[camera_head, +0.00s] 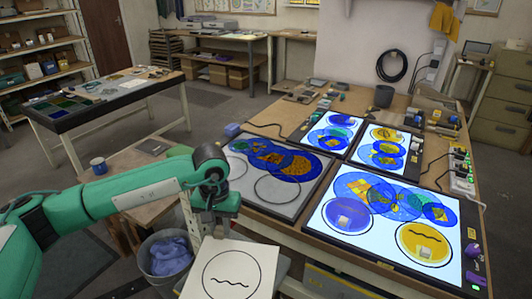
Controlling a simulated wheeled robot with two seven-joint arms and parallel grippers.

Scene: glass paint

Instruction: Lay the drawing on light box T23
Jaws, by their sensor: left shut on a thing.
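The drawing (238,262) is a white sheet with a black circle and a wavy line, at the bottom centre. My left gripper (218,229) is shut on its top edge and holds it in front of the worktable; the sheet's lower part is cut off by the picture edge. Several light boxes lie on the table. A large lit one (335,232) is at the front right, two smaller lit ones (322,121) (372,127) lie behind, and a grey unlit one (262,205) lies at the front left. I cannot read which is T23. My right gripper is out of view.
Blue and yellow glass pieces cover much of the boxes, with a yellow disc (425,240) at the front right. A cable and switches (461,160) line the right edge. A bucket with a blue cloth (169,256) stands left of the drawing. A dark cup (384,95) stands at the back.

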